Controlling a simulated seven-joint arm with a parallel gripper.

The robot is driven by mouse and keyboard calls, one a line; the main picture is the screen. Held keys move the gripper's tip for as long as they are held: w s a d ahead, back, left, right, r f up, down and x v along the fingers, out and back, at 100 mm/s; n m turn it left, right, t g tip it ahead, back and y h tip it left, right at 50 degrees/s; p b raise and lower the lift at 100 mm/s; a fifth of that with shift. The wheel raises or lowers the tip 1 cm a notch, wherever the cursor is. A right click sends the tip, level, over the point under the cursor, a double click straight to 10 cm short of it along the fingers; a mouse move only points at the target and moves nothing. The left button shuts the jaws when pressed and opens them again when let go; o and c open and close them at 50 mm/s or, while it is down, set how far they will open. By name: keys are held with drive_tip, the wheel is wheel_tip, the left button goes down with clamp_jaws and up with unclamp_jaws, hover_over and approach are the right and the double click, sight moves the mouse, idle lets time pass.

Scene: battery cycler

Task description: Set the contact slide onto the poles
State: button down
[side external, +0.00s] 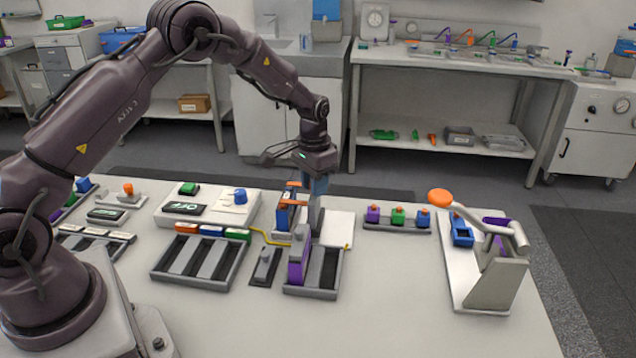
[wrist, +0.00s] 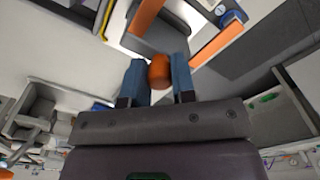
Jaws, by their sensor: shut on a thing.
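My gripper (side external: 318,186) is at the middle of the bench, pointing down, with blue fingers. In the wrist view it is shut on an orange knob (wrist: 158,72), which seems to belong to the contact slide. Most of the slide is hidden by the fingers and the upright in the side view. A blue block with orange edges (side external: 284,213) stands close to the left of my gripper. A purple cell (side external: 299,262) stands upright in a grey tray (side external: 325,292) just in front. I cannot make out the poles, or whether the slide touches them.
A slotted tray (side external: 180,279) with coloured blocks behind it lies left, and a small dark fixture (side external: 264,268) sits between the trays. A rack of coloured cells (side external: 397,219) is to the right. A lever press (side external: 497,265) stands at far right. The bench front right is clear.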

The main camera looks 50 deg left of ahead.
drive_tip(key=c, duration=1.1)
unclamp_jaws()
drive_tip(key=shift+s+a, duration=0.2)
drive_tip(key=shift+a, duration=0.1)
drive_tip(key=shift+o, duration=0.8)
drive_tip(key=shift+d, duration=0.1)
drive_tip(key=shift+w+r, duration=0.1)
wheel_tip(320, 180, up, 13)
drive_tip(key=s+d+r+t, duration=0.1)
drive_tip(key=s+d+r, duration=0.2)
drive_tip(key=s, duration=0.6)
drive_tip(key=s+d+r+t, duration=0.2)
drive_tip(key=s+d+r, duration=0.2)
drive_tip(key=s, duration=0.6)
drive_tip(key=s+d+r+t, duration=0.2)
drive_tip(key=s+d+r, duration=0.1)
drive_tip(key=s, duration=0.7)
drive_tip(key=shift+d+r, duration=0.15)
drive_tip(key=shift+r, duration=0.65)
